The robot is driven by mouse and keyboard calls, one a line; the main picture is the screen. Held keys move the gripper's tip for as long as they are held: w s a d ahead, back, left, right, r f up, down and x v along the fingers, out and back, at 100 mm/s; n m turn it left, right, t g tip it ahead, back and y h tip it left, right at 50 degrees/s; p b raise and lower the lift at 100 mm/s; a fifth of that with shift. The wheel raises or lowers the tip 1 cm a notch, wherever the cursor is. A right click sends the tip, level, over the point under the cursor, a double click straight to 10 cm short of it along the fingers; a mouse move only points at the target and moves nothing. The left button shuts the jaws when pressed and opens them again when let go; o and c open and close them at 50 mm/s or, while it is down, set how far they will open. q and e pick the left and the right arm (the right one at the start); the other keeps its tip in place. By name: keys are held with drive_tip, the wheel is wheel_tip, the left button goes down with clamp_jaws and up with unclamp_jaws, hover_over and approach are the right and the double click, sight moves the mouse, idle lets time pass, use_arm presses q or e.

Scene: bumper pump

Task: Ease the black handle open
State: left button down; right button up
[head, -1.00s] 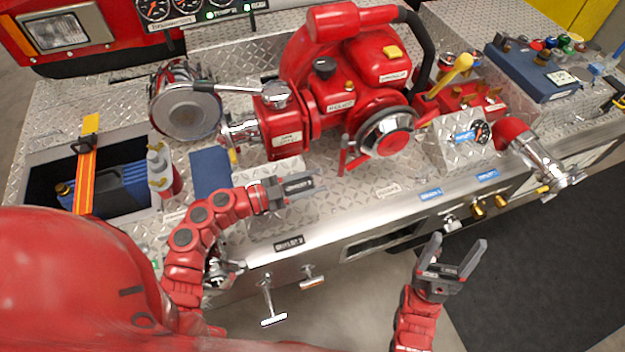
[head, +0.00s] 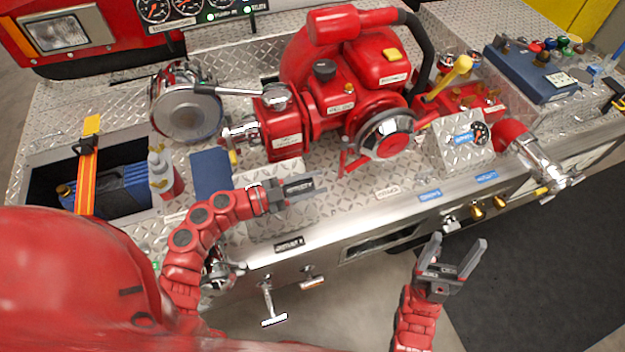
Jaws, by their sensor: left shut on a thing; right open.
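A chrome lever with a dark grip (head: 206,88) lies nearly level on top of the red valve block (head: 283,130), pointing left over a round metal cap. It is the likeliest black handle; a thick black curved bar (head: 424,48) also arches behind the red pump (head: 350,90). My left gripper (head: 303,187) is low over the front of the metal deck, pointing right, apart from the lever. Its fingers are close together on something too small to make out. My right gripper (head: 460,262) is open and empty in front of the deck edge, fingers pointing up.
A recessed bin with a blue container (head: 125,190) and an orange strap (head: 87,165) is at the left. Two T-shaped pulls (head: 270,305) stick out below the front edge. A chrome outlet (head: 540,165) projects at the right. Dark floor mat lies clear at lower right.

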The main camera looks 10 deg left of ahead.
use_arm(q)
drive_tip(key=shift+d+r, duration=0.1)
drive_tip(key=shift+r, duration=0.1)
drive_tip(key=c, duration=0.9)
unclamp_jaws()
drive_tip(key=o, duration=0.4)
drive_tip(key=shift+s, duration=0.15)
drive_tip(key=shift+a+f, duration=0.1)
drive_tip(key=shift+a, duration=0.1)
drive_tip(key=b+v, duration=0.3)
drive_tip(key=v, duration=0.8)
drive_tip(key=shift+s+a, duration=0.2)
drive_tip(key=shift+s, duration=0.1)
